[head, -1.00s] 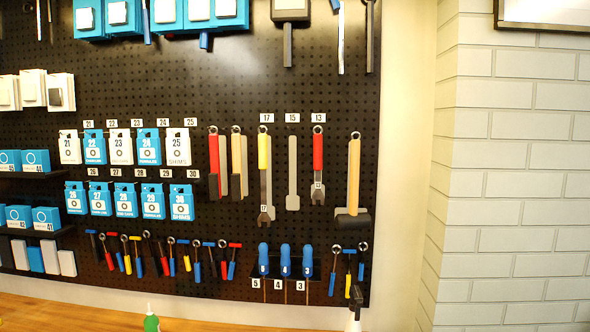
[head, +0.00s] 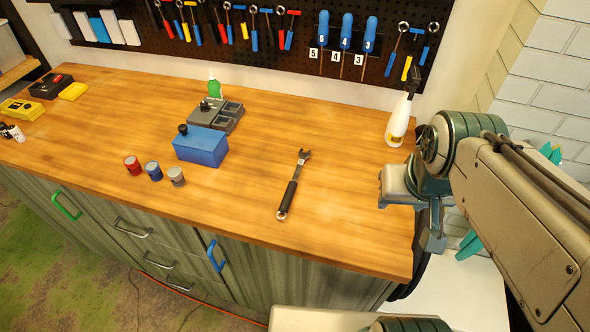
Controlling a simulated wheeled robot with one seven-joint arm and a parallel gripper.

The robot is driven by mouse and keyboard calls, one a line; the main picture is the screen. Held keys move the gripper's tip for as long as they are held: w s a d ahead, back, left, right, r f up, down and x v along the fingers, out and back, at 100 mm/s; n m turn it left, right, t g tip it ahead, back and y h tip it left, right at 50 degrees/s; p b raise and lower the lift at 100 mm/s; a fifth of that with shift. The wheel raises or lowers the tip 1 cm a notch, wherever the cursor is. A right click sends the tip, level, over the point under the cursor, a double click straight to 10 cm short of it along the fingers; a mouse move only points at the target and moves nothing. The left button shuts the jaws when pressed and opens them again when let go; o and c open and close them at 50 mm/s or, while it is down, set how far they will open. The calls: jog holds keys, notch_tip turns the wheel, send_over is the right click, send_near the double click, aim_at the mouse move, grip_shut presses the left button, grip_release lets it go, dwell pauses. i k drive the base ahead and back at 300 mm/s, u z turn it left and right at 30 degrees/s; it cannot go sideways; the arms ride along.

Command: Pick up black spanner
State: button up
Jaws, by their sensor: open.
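The black spanner (head: 293,184) lies flat on the wooden bench in the head view, right of centre. Its grey metal open jaw points to the back and its black handle runs toward the front edge, with a small ring end. My gripper (head: 510,200) is at the right, mostly hidden behind my arm link; its teal fingertips show apart on either side of the link. It is open, clear of the spanner and well to its right. Nothing visible touches the spanner.
A blue box (head: 201,147), a grey tray unit (head: 222,113) and three small tins (head: 153,171) stand left of the spanner. A white spray bottle (head: 398,122) stands at the back right. Around the spanner, the wooden bench (head: 345,215) is clear.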

aim_at(284, 206)
jog(key=k, duration=1)
jog(key=u, duration=1.85)
jog(key=i, duration=1.3)
jog(key=z, duration=2.3)
jog(key=i, duration=0.5)
jog(key=u, duration=0.05)
